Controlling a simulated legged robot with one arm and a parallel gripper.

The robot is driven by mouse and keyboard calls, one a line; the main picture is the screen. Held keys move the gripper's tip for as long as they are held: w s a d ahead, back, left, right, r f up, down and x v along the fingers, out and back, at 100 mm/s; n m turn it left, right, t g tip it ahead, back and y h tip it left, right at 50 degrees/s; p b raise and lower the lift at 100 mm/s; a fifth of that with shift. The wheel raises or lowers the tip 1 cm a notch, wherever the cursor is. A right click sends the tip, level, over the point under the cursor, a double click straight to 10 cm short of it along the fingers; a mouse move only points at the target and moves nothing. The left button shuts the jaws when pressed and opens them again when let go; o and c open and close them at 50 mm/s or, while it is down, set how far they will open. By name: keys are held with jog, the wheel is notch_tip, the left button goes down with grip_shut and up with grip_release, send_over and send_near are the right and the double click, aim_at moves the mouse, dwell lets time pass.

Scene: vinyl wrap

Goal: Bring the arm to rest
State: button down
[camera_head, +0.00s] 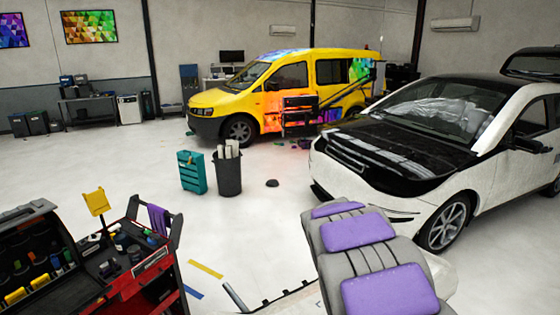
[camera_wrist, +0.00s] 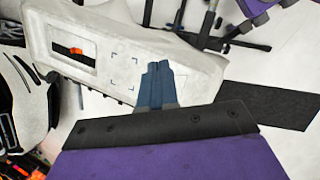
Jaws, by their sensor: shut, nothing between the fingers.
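My gripper (camera_wrist: 158,68) shows in the wrist view, with its blue-grey fingers together and nothing between them. Its black bracket and purple body fill the lower part of that view. The fingers point at a white bumper-like panel (camera_wrist: 95,45) with blue corner marks and an opening with an orange item. They overlap the panel in the picture; I cannot tell whether they touch it. The gripper cannot be made out in the head view.
A tool cart (camera_head: 130,270) stands front left, with a black bin (camera_head: 228,175) and a teal case (camera_head: 192,172) beyond. A white car (camera_head: 480,180) is right, a yellow van (camera_head: 285,90) behind. The left-middle floor is clear.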

jog(key=s+a+m+g+y+b, duration=0.1)
jog(key=s+m, duration=0.5)
jog(key=s, duration=1.1)
jog(key=s+a+m+g+y+b, duration=0.1)
jog(key=s+m, duration=0.4)
jog(key=s, duration=1.2)
jog(key=a+y+b, duration=0.1)
jog(key=a+b, duration=0.1)
jog(key=shift+s+m+y+b, duration=0.35)
jog(key=shift+s+m+y, duration=0.05)
jog(key=shift+d+f, duration=0.1)
jog(key=shift+f, duration=0.05)
